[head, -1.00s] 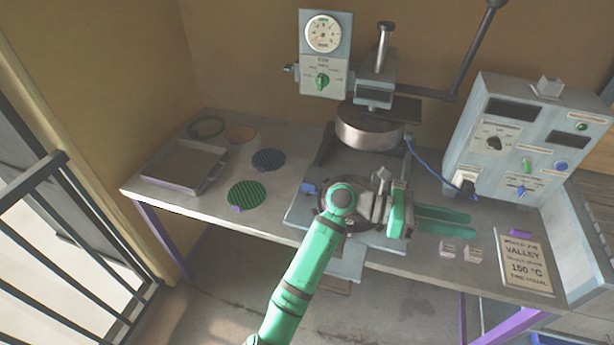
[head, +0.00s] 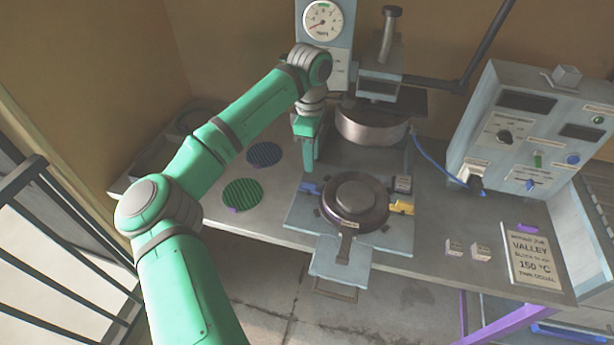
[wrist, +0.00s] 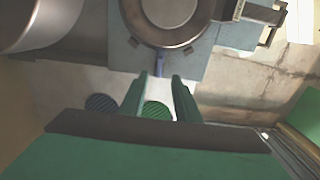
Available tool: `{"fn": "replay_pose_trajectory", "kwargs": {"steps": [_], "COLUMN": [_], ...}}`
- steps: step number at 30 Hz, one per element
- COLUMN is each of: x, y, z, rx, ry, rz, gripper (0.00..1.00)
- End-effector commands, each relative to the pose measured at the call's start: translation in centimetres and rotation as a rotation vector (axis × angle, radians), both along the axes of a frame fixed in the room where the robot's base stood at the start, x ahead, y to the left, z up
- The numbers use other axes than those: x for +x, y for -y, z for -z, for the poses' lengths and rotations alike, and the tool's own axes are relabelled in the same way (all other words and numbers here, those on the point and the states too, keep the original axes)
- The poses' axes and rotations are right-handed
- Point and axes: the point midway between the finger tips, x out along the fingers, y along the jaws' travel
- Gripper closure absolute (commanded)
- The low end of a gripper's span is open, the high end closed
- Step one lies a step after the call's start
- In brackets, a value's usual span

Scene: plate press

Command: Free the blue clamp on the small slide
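The small slide (head: 397,240) is a pale blue-grey plate below the press, with a dark round mould (head: 350,200) on it. The blue clamp (head: 310,188) is at the slide's left edge beside the mould. In the wrist view the blue clamp (wrist: 160,67) lies just beyond my fingertips, roughly in line with the gap between them. My gripper (head: 309,170) points down close above and behind the clamp. In the wrist view its two green fingers (wrist: 160,78) are apart with nothing held between them. Whether a finger touches the clamp I cannot tell.
A yellow clamp (head: 402,207) is on the slide's right side. The press's round metal head (head: 372,125) stands close to the right of my gripper. A green striped disc (head: 243,194) and a blue disc (head: 264,154) lie left. A control box (head: 525,125) stands right.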

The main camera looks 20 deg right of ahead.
Motion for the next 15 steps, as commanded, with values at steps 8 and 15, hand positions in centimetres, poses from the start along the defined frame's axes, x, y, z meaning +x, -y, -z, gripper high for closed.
{"fn": "replay_pose_trajectory", "kwargs": {"steps": [8,15], "x": [0.3,0.3], "y": [-0.5,-0.4], "z": [2.0,6.3], "rx": [0.020,0.019], "ry": [0.009,0.007], "rz": [0.000,0.000], "gripper": [0.70,0.70]}}
